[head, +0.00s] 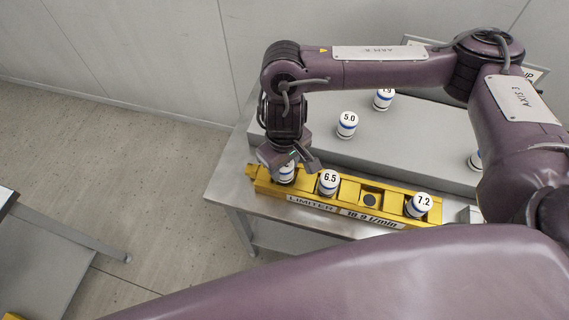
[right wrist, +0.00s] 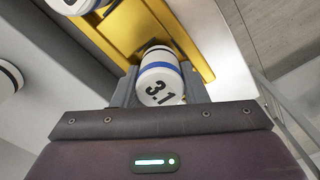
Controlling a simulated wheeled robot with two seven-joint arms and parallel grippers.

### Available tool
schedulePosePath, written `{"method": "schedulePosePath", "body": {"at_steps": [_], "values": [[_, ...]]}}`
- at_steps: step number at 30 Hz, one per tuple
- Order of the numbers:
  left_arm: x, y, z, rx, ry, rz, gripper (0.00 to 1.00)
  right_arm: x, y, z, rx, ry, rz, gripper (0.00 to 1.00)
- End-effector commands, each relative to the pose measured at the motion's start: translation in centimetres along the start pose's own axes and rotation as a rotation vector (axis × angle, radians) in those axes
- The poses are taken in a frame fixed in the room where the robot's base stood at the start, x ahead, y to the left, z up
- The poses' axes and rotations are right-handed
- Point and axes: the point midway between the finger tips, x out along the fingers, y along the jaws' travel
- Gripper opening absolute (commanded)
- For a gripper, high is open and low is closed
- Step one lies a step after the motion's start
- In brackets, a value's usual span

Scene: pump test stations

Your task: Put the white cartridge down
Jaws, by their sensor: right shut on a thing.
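The white cartridge (right wrist: 160,80) with a blue band is marked 3.1 in the right wrist view. My right gripper (right wrist: 160,92) is shut on it, one finger on each side. In the head view my right gripper (head: 289,162) reaches down at the left end of the yellow rack (head: 350,194), and the cartridge (head: 285,174) shows partly below the fingers. It is at the rack's leftmost place; I cannot tell whether it is fully seated. The rack is labelled LIMITER and 10.9 l/min. My left gripper is not in view.
Cartridges 6.5 (head: 329,182) and 7.2 (head: 418,205) stand in the rack, with an empty dark socket (head: 370,199) between them. Cartridge 5.0 (head: 347,125) and another (head: 384,99) stand on the raised grey shelf (head: 420,140) behind. A further cartridge (head: 475,160) is partly hidden by my arm.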

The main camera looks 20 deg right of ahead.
Motion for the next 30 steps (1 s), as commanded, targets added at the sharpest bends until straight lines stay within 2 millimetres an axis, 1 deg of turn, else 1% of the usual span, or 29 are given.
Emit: {"method": "schedulePosePath", "body": {"at_steps": [13,17,18,21,22,30], "values": [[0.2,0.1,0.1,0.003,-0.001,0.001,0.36,1.1,0.0,0.0,0.0,-0.001,0.0,0.13],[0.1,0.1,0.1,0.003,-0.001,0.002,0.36,1.1,0.0,0.0,-0.001,0.0,0.0,0.13],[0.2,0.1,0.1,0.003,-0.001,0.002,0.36,1.2,0.0,0.0,-0.001,0.0,0.0,0.45],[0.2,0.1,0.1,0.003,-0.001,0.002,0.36,1.2,0.0,0.0,-0.001,0.0,0.0,0.58],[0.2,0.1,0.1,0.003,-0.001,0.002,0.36,1.2,0.0,0.0,-0.001,0.0,0.0,0.61],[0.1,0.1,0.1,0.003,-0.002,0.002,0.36,1.1,0.0,0.0,0.0,0.0,0.0,0.61]]}}
